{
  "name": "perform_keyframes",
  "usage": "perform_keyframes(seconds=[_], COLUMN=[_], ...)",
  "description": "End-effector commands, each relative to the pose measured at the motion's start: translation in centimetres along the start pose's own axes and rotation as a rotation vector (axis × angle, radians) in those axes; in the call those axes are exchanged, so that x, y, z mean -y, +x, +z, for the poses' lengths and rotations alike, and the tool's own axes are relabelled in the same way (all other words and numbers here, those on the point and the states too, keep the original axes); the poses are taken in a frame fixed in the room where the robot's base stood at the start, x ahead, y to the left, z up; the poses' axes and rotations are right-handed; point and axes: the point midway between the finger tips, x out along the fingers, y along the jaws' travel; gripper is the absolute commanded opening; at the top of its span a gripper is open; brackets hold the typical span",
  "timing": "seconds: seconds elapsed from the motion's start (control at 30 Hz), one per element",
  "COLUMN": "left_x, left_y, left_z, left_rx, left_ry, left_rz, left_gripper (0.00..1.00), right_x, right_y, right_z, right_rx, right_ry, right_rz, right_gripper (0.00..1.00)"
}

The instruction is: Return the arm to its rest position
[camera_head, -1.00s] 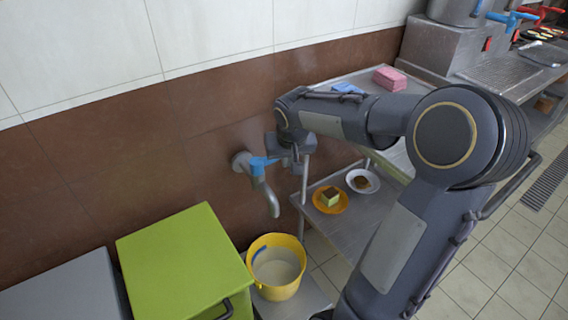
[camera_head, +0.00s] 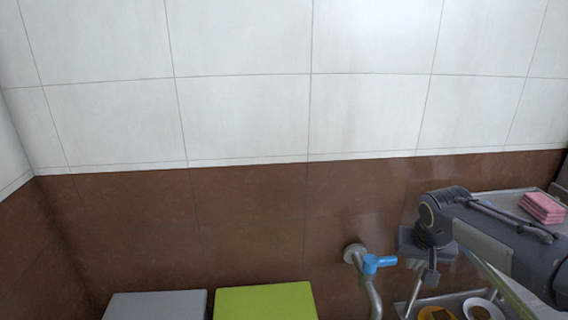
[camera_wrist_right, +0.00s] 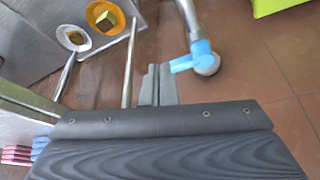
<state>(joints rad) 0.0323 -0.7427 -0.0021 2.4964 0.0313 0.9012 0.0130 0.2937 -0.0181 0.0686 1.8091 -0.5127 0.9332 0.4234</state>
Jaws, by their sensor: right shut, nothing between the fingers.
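My right arm reaches in from the right edge in the head view. Its gripper (camera_head: 430,277) points down, just right of the wall tap with the blue handle (camera_head: 380,263). In the right wrist view the gripper's fingers (camera_wrist_right: 158,76) are together with nothing between them. Their tips are close to the end of the blue handle (camera_wrist_right: 186,62); I cannot tell if they touch it. My left gripper is in neither current view.
A steel shelf (camera_head: 470,294) with plates stands right of the tap, with a pink stack (camera_head: 541,207) on its upper level. A green box (camera_head: 265,301) and grey box (camera_head: 155,306) stand below the brown tiled wall (camera_head: 230,225).

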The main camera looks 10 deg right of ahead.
Motion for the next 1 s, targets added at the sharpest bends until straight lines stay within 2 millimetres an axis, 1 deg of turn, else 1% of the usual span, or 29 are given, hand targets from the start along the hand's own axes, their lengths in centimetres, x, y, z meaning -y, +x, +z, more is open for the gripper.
perform_keyframes(seconds=[0.07, 0.17, 0.2, 0.27, 0.3, 0.4, 0.6, 0.73, 0.8, 0.97, 1.0], left_x=[0.0, 0.0, 0.0, 0.0, 0.0, 0.0, 0.0, 0.0, -1.0, -2.3, -2.6], left_y=[0.0, 0.0, 0.0, 0.0, 0.0, 0.0, 0.0, 0.0, -2.1, -5.0, -5.8], left_z=[0.0, 0.0, 0.0, 0.0, 0.0, 0.0, 0.0, 0.0, -1.0, -2.5, -2.9], left_rx=[0.000, 0.000, 0.000, 0.000, 0.000, 0.000, 0.000, 0.000, 0.001, -0.001, 0.000], left_ry=[0.000, 0.000, 0.000, 0.000, 0.000, 0.000, 0.000, 0.000, 0.000, 0.000, 0.000], left_rz=[0.000, 0.000, 0.000, 0.000, 0.000, 0.000, 0.000, 0.000, 0.000, 0.000, 0.000], left_gripper=[0.36, 0.36, 0.36, 0.36, 0.36, 0.36, 0.36, 0.36, 0.36, 0.36, 0.36], right_x=[0.3, 1.4, 2.0, 2.9, 3.5, 4.8, 6.7, 7.8, 7.8, 7.8, 7.8], right_y=[-0.6, -2.2, -3.0, -4.1, -4.7, -5.7, -6.4, -6.5, -8.9, -12.0, -13.0], right_z=[0.8, 3.7, 5.5, 8.3, 10.2, 14.4, 20.9, 24.6, 23.5, 22.1, 21.8], right_rx=[-0.001, 0.000, 0.002, 0.003, 0.005, 0.006, 0.002, -0.005, -0.001, 0.000, 0.000], right_ry=[-0.008, -0.039, -0.056, -0.084, -0.101, -0.140, -0.201, -0.235, -0.234, -0.233, -0.233], right_rz=[-0.016, -0.075, -0.110, -0.169, -0.209, -0.297, -0.441, -0.528, -0.526, -0.524, -0.523], right_gripper=[0.00, 0.00, 0.00, 0.00, 0.00, 0.00, 0.00, 0.00, 0.00, 0.00, 0.00])
